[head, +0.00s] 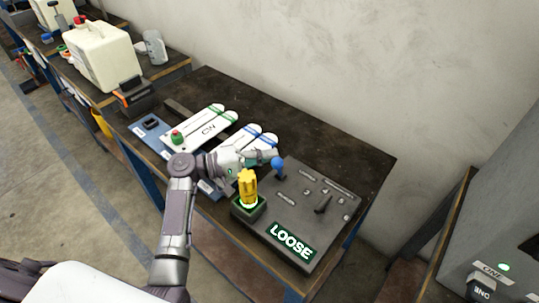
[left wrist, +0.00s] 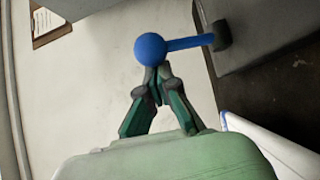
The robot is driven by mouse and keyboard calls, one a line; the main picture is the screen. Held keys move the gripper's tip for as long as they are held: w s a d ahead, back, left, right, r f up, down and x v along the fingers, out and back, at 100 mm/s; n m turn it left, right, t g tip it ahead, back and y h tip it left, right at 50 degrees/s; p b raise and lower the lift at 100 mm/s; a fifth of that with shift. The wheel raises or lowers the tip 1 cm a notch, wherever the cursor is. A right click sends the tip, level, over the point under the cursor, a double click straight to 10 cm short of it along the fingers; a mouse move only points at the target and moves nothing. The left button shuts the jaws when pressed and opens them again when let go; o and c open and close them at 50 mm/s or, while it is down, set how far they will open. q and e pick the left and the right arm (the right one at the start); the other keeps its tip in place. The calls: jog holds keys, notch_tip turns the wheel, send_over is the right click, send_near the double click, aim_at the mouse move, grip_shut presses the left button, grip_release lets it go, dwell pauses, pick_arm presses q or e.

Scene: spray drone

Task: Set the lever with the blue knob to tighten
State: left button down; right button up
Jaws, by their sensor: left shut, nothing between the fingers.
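The lever's blue knob (head: 277,163) stands at the back left corner of the dark grey control box (head: 275,220). In the left wrist view the round blue knob (left wrist: 150,48) sits on a blue rod (left wrist: 190,42) that runs right to a dark pivot on the box. My left gripper (head: 270,155) is beside the knob in the head view. In the left wrist view its shut, empty fingertips (left wrist: 157,76) overlap the knob's lower edge; I cannot tell whether they touch. A lit green display on the box reads LOOSE (head: 291,241). My right gripper is out of view.
A yellow fluted knob (head: 248,186) stands on the box's left side, close to my left arm. A black lever (head: 323,204) is on its right part. White panels with green (head: 205,125) and blue stripes lie to the left. The dark tabletop (head: 330,148) behind is clear.

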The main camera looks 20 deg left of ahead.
pick_arm(q)
jog(key=v, duration=1.2)
